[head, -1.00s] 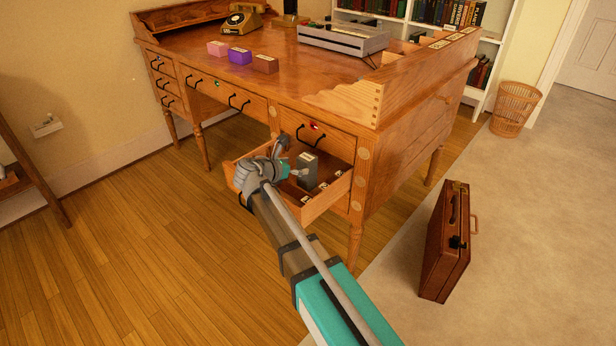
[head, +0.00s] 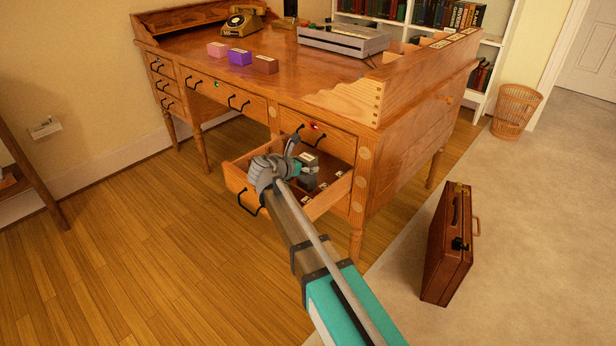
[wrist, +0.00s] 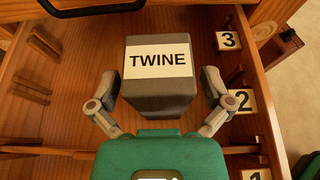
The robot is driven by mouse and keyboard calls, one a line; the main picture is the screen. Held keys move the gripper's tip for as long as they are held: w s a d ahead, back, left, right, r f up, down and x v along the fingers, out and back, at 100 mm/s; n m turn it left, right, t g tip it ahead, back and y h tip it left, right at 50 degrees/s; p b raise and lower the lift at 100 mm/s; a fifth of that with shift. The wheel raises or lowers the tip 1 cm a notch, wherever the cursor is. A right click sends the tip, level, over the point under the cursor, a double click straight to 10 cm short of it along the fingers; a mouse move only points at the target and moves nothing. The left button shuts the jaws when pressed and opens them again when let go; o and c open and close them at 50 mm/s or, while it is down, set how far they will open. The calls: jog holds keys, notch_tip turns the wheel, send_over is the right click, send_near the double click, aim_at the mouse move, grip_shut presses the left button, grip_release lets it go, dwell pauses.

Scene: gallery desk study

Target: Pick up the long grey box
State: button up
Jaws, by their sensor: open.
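The long grey box (wrist: 160,95) stands upright in the open lower drawer, with a white label reading TWINE on its top. My gripper (wrist: 158,98) is open, with one finger on each side of the box in the wrist view. I cannot tell whether the fingers touch it. In the head view the box (head: 308,160) is partly hidden behind my gripper (head: 296,162). The drawer (head: 318,203) is pulled out from the right side of the desk.
White number cards 3 (wrist: 229,40), 2 (wrist: 243,102) and 1 (wrist: 256,174) lie along the drawer's right side. Wooden dividers (wrist: 32,85) are at the left. A black drawer handle (wrist: 90,6) hangs above. A brown briefcase (head: 446,245) stands on the floor at right.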

jog(key=shift+w+d+f, duration=0.1)
jog(key=shift+w+d, duration=0.05)
dwell(0.4)
jog(key=c, duration=1.2)
